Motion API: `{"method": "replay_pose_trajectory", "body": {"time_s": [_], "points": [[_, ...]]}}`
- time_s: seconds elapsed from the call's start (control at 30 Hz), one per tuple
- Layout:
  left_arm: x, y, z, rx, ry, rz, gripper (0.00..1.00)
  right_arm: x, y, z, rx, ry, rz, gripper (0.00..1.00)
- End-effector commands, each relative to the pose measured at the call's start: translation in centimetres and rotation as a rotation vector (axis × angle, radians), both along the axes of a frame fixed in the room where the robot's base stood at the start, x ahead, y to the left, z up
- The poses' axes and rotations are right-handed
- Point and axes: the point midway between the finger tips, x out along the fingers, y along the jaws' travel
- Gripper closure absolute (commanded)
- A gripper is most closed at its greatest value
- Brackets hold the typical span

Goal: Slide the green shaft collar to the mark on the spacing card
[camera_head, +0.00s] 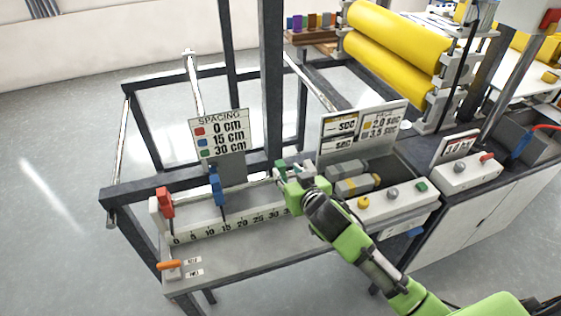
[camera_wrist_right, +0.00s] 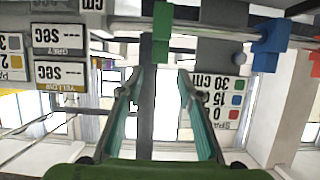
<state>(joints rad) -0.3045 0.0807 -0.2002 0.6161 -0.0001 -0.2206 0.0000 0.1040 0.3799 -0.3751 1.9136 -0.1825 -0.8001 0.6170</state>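The green shaft collar (camera_head: 281,166) sits on the rail near the high end of the scale, partly hidden by my right gripper (camera_head: 288,175). In the right wrist view the green collar (camera_wrist_right: 162,32) lies in line with the gap of my right gripper (camera_wrist_right: 161,72), just past the fingertips. The fingers are spread, with nothing visible between them. The spacing card (camera_head: 219,134) reads red 0 cm, blue 15 cm, green 30 cm; it appears upside down in the wrist view (camera_wrist_right: 227,97). The scale (camera_head: 232,222) shows 0 to 30, its high end hidden. My left gripper is out of view.
The blue collar (camera_head: 216,188) stands near 15 and the red collar (camera_head: 165,202) near 0. A dark upright post (camera_head: 271,80) rises behind the rail. A panel with buttons (camera_head: 398,201) and grey and yellow blocks (camera_head: 352,186) are right of the gripper.

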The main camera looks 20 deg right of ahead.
Motion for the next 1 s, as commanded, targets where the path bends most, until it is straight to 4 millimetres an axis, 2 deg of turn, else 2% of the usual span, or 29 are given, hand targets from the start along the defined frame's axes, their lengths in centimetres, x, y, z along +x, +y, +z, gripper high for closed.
{"method": "replay_pose_trajectory", "body": {"time_s": [0.3, 0.5, 0.93, 0.97, 1.0], "points": [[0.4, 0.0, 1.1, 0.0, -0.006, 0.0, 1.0, 4.6, 0.1, -1.8, 0.0, 0.002, -0.001, 0.67], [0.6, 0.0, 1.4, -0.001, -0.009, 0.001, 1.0, 6.4, 0.3, -2.6, 0.001, 0.001, 0.0, 0.67], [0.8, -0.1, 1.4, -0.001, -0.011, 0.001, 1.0, 7.1, 0.3, -3.0, 0.0, 0.0, 0.0, 0.67], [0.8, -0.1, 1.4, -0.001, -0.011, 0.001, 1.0, 7.1, 0.3, -3.0, 0.0, 0.001, 0.0, 0.69], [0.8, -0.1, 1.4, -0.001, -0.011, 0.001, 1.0, 7.1, 0.3, -3.0, 0.001, 0.001, 0.0, 0.8]]}}
